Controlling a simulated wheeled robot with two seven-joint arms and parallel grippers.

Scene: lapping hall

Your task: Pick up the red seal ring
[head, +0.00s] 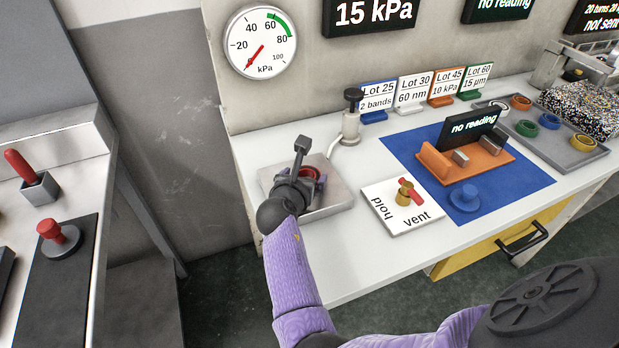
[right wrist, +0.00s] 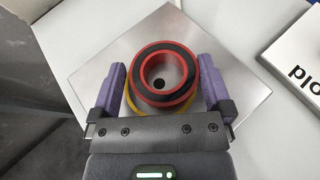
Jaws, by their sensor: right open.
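The red seal ring (right wrist: 163,98) has a black band on top and lies around the central port of a square grey metal plate (right wrist: 205,35). A yellow ring (right wrist: 125,112) shows beneath or around it. In the head view the red ring (head: 310,172) is partly hidden by my right gripper (head: 302,176), which is low over the plate (head: 331,205). In the right wrist view the right gripper (right wrist: 163,78) is open, with one purple finger on each side of the ring. I see gaps between fingers and ring, at least on the right. My left gripper is out of view.
A vent/hold card with a red-handled valve (head: 408,193) lies right of the plate. A black-knobbed post (head: 352,115) stands behind it. A blue mat (head: 535,190) with an orange stand is further right. A grey tray (head: 560,152) holds several coloured rings.

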